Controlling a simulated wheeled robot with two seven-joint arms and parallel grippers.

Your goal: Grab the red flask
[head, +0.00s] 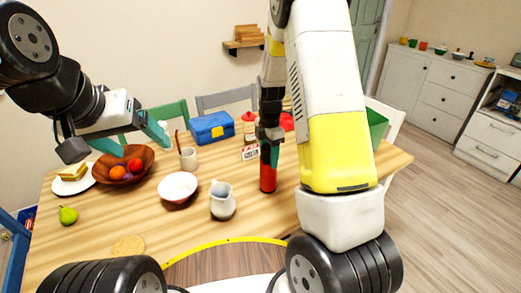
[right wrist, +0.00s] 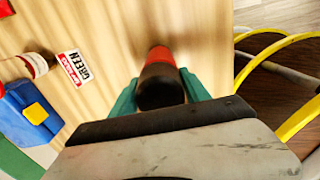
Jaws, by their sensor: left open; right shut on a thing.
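The red flask (head: 268,182) is upright, with a red body and a dark upper part, at the middle of the wooden table in the head view. My right gripper (head: 270,143) comes down on it from above and is shut around its upper part. In the right wrist view the flask (right wrist: 160,60) sits between the teal fingers of the gripper (right wrist: 160,92). I cannot tell whether its base touches the table. My left gripper (head: 130,140) is open and empty above the fruit bowl.
A blue box (head: 212,129) and a small sign (head: 250,153) are behind. The front-left table is mostly clear around a pear (head: 68,215).

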